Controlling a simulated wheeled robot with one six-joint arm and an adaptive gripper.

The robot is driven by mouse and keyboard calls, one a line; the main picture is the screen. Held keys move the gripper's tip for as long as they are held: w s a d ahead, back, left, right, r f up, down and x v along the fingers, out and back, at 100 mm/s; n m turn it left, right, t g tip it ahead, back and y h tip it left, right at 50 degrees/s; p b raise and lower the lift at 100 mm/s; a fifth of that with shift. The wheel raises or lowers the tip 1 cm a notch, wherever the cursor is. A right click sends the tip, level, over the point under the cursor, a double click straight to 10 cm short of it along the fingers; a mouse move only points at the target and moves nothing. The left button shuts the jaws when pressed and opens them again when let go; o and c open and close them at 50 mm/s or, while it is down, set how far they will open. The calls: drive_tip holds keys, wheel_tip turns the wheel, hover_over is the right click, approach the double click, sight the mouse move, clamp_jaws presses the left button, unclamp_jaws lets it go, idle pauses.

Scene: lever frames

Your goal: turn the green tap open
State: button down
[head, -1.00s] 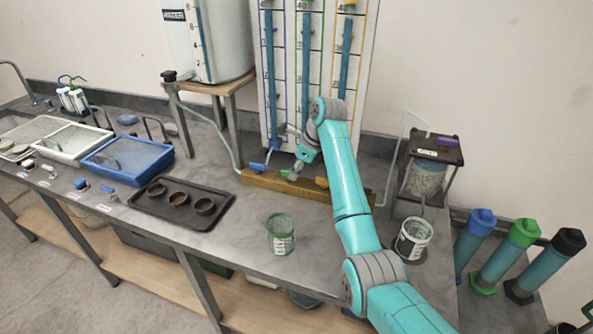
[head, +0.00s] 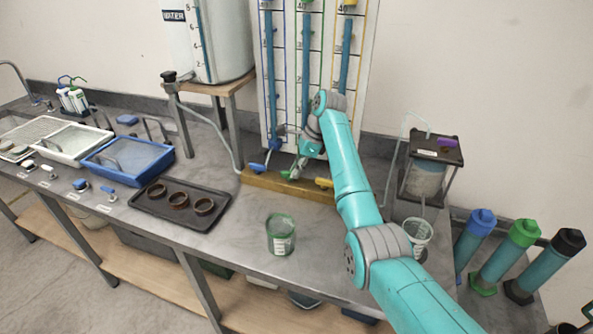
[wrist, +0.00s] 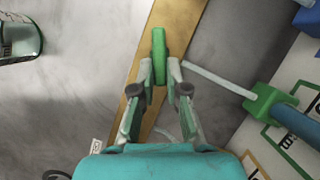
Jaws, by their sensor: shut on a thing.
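The green tap (head: 287,174) sits on the wooden rail (head: 262,182) at the foot of the tube board. In the wrist view the green tap handle (wrist: 159,56) lies between the fingertips. My gripper (wrist: 159,72) is shut on this handle, one finger on each side. In the head view my gripper (head: 296,168) reaches down to the rail, and the arm hides part of it. The blue tap (head: 257,168) is to the left and the yellow tap (head: 324,183) to the right.
A green-marked beaker (head: 281,234) stands in front of the rail. A black tray (head: 150,212) with three brown rings lies to the left. A caged container (head: 428,178) stands at the right. Bare bench (head: 245,225) lies between tray and beaker.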

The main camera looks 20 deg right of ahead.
drive_tip(key=n+g, duration=0.1)
drive_tip(key=n, duration=0.1)
drive_tip(key=w+n+g, duration=0.1)
drive_tip(key=n, duration=0.2)
drive_tip(key=shift+n, duration=0.4)
idle(0.3)
drive_tip(key=c, duration=1.2)
unclamp_jaws()
wheel_tip(320, 180, up, 10)
